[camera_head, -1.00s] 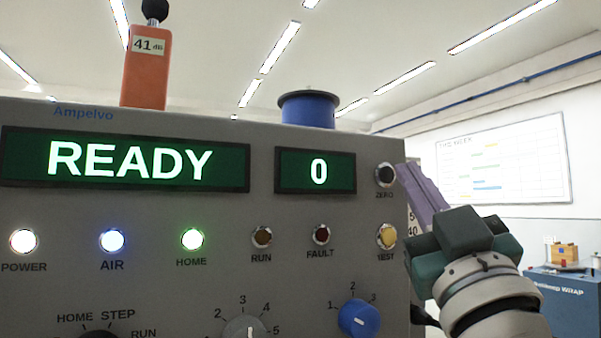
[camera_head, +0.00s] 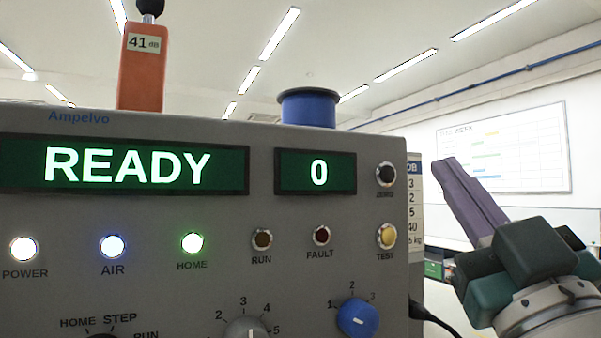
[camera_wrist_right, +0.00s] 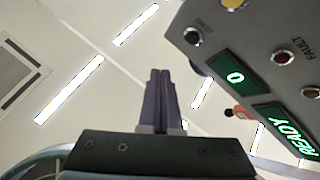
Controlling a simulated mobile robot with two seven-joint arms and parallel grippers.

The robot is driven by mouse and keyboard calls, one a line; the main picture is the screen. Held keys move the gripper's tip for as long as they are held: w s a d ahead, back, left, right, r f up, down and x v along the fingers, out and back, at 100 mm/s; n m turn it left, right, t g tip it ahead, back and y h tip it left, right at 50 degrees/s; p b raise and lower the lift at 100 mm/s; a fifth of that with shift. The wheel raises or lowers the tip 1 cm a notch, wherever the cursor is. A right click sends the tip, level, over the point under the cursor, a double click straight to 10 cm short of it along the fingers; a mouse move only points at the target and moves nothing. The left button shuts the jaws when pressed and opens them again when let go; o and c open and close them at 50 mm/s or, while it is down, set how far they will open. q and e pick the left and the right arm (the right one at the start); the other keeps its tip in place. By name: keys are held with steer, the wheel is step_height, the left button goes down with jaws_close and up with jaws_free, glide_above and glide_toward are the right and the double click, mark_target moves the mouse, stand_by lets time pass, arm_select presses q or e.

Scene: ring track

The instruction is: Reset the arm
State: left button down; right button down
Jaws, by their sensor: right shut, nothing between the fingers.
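My right gripper (camera_head: 448,168) is at the right of the head view, beside the grey control panel (camera_head: 215,210) and apart from it. Its purple-grey fingers lie together, shut and empty, pointing up and to the left. In the right wrist view the shut fingers (camera_wrist_right: 160,75) stand in front of the ceiling, with the panel at the upper right. The panel display reads READY, and the counter (camera_head: 316,172) reads 0. The black ZERO button (camera_head: 386,175) is the panel part nearest the fingertips in the head view. My left gripper is not in view.
An orange sound meter (camera_head: 141,68) marked 41 dB and a blue spool-shaped object (camera_head: 308,108) stand on the panel's top. POWER, AIR and HOME lamps are lit. A black cable (camera_head: 432,318) runs from the panel's right side. A whiteboard (camera_head: 535,150) hangs on the far wall.

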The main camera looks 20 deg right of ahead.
stand_by(0.5)
steer(key=a+f+n+g+y, duration=0.1)
steer(key=a+f+g+y, duration=0.25)
steer(key=f+g, duration=0.4)
steer(key=a+f+n+g+y, duration=0.2)
steer(key=a+f+g+y, duration=0.15)
steer(key=f, duration=0.75)
steer(key=s+f+m+g+p, duration=0.1)
steer(key=s+f+g, duration=0.5)
steer(key=s, duration=0.4)
steer(key=s+f+m+g, duration=0.1)
steer(key=s+f+g, duration=0.55)
steer(key=s, duration=0.25)
step_height(320, 180, up, 38)
steer(key=t+p, duration=0.1)
steer(key=p, duration=3.7)
steer(key=shift+d+f+h, duration=0.2)
steer(key=shift+d+h, duration=0.15)
steer(key=shift+h, duration=0.05)
steer(key=shift+w, duration=0.1)
